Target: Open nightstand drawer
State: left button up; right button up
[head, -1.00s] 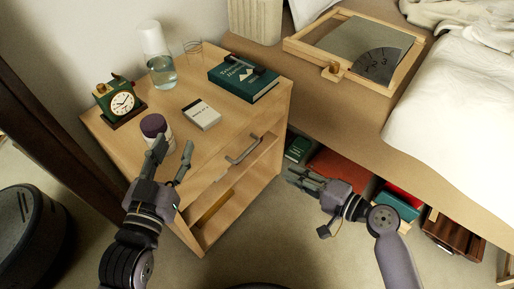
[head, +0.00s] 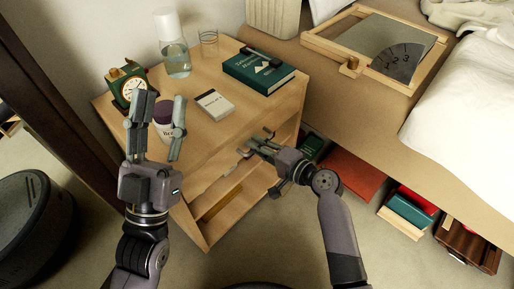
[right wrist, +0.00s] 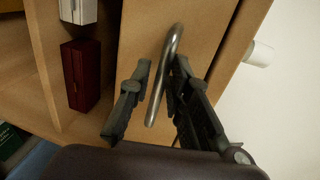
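The nightstand (head: 190,143) is light wood, with a drawer under its top. The drawer front (right wrist: 142,38) looks flush in the right wrist view. Its curved metal handle (right wrist: 166,70) lies between the two fingers of my right gripper (right wrist: 159,75). The fingers stand apart on either side of the handle; firm contact cannot be made out. In the head view my right gripper (head: 257,142) is at the drawer front and mostly hides the handle.
A clock (head: 129,88), a glass carafe (head: 175,58), a small white box (head: 214,104) and a green book (head: 259,72) stand on the nightstand. The bed platform (head: 345,120) is to the right, with books and boxes beneath. A dark round object (head: 35,215) is at left.

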jog(key=shift+w+a, duration=0.15)
jog(key=shift+c, duration=0.5)
grip_shut()
